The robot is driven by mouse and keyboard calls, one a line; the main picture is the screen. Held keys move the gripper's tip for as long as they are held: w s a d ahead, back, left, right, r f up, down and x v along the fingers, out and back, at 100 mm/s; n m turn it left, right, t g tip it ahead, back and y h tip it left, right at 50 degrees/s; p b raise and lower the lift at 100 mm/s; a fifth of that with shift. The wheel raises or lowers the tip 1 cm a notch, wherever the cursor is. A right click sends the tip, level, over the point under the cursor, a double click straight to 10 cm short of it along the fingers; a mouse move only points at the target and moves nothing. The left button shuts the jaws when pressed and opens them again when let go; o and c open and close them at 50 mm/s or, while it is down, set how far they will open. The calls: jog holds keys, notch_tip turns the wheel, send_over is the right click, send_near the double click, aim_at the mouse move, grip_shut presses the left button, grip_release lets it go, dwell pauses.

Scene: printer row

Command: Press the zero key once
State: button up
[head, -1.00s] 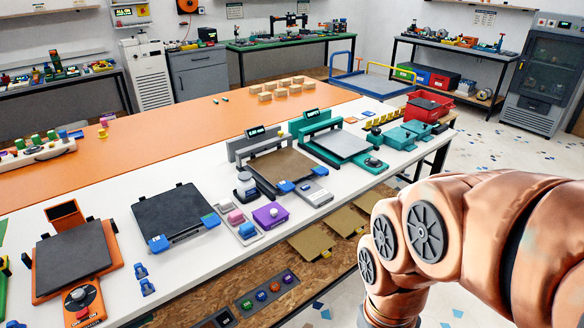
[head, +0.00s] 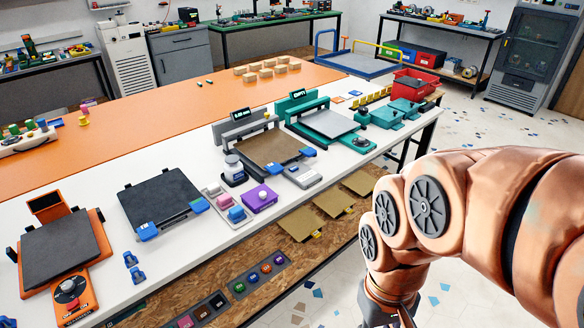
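No key is readable as zero from here. A row of printers or scale-like machines stands on the white table (head: 165,268). The grey-framed machine (head: 240,127) has a brown plate and a lit display (head: 242,116). The teal machine (head: 310,104) has a display reading EMPTY. A small grey panel (head: 304,175) sits at the brown plate's front corner. A purple box with a pale knob (head: 261,198) stands left of it. My copper arm fills the right side. Part of my gripper (head: 388,318) shows at the bottom edge, cut off, away from the table; its fingers cannot be judged.
A black-plated machine (head: 160,198) and an orange machine (head: 62,250) stand at left. A lower shelf holds brown plates (head: 299,223) and a strip of coloured buttons (head: 259,273). A red bin (head: 415,82) stands at the table's far right. Floor at right is open.

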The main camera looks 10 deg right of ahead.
grip_shut()
dwell(1.1)
